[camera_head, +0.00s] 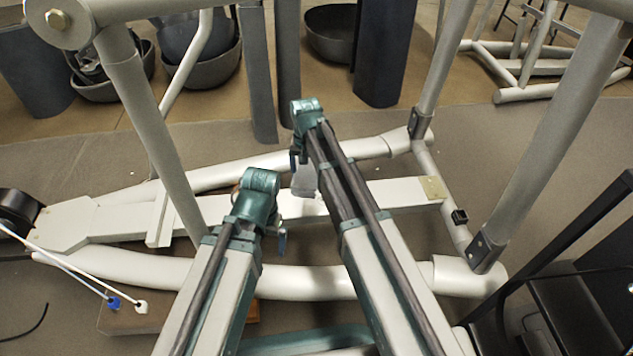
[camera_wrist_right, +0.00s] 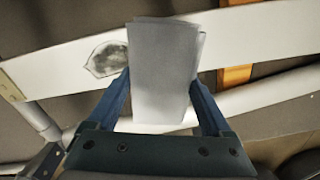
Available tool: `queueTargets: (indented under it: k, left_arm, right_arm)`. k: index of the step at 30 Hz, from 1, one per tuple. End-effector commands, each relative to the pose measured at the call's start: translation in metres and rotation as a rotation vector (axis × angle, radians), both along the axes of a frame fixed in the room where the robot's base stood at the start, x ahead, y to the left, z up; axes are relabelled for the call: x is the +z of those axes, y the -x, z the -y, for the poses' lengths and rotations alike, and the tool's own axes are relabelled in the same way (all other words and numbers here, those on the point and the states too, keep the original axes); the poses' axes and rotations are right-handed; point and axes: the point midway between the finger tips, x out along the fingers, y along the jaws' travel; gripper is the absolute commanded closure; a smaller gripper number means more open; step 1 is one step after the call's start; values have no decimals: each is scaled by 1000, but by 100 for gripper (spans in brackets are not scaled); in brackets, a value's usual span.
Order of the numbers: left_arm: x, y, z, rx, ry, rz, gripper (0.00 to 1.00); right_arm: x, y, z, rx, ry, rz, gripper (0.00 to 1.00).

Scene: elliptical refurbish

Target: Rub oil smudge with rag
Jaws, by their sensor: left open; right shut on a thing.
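The rag (camera_wrist_right: 163,68) is a folded light grey cloth between the blue fingers of my right gripper (camera_wrist_right: 160,88) in the right wrist view. In the head view, the rag (camera_head: 304,181) hangs below my right gripper (camera_head: 296,160), over the flat white beam (camera_head: 385,194). The oil smudge (camera_wrist_right: 106,59) is a dark grey patch on that beam (camera_wrist_right: 52,72), just left of the rag in the wrist view. I cannot tell whether the rag touches the beam. My left gripper (camera_head: 281,240) is open and empty, beside the beam's near side.
White frame tubes surround the work: a near lower tube (camera_head: 310,283), a far tube (camera_head: 345,150) and slanted posts at left (camera_head: 150,125) and right (camera_head: 550,125). White cables (camera_head: 60,258) lie at left. Dark bowls (camera_head: 332,35) stand behind.

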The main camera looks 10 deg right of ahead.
Motion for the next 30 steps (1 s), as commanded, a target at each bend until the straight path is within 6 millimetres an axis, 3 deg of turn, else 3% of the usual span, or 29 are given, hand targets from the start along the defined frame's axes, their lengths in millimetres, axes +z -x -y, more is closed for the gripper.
queueTargets:
  k: [1, 9, 20, 30]
  left_arm:
    - [-10, 0, 0, 1, 0, 0, 0]
    - [-23, 0, 0, 4, 1, 0, 0]
    - [-26, 0, 0, 4, 1, 1, 0]
    - [-54, 0, 0, 4, 2, 2, 0]
  right_arm:
    - [-10, -2, 7, 78, 0, 0, 61]
    - [-23, -6, 26, 371, 0, 0, 61]
    - [-26, -6, 29, 422, 0, 0, 61]
    - [-54, -6, 27, 421, 0, 0, 61]
